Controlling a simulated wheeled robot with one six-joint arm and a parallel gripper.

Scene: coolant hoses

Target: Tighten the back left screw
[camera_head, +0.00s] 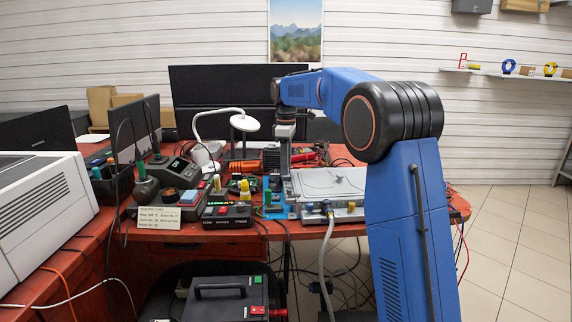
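My gripper (284,165) points straight down at the left edge of a flat grey metal plate (335,180) on the red bench. It is small and dark in this view, and whether its fingers are open or hold anything is unclear. The plate rests on a lighter metal block, with a blue piece (279,207) beside its left side. A grey hose (326,250) joins a fitting at the front of the block and hangs down over the bench edge. The screws are too small to make out, and the back left corner is partly hidden behind my gripper.
A white lamp (243,122), a soldering station (176,172) and a small black box (228,214) crowd the bench left of the plate. A dark monitor (215,98) stands behind. Cables hang below the front edge. The tiled floor at right is clear.

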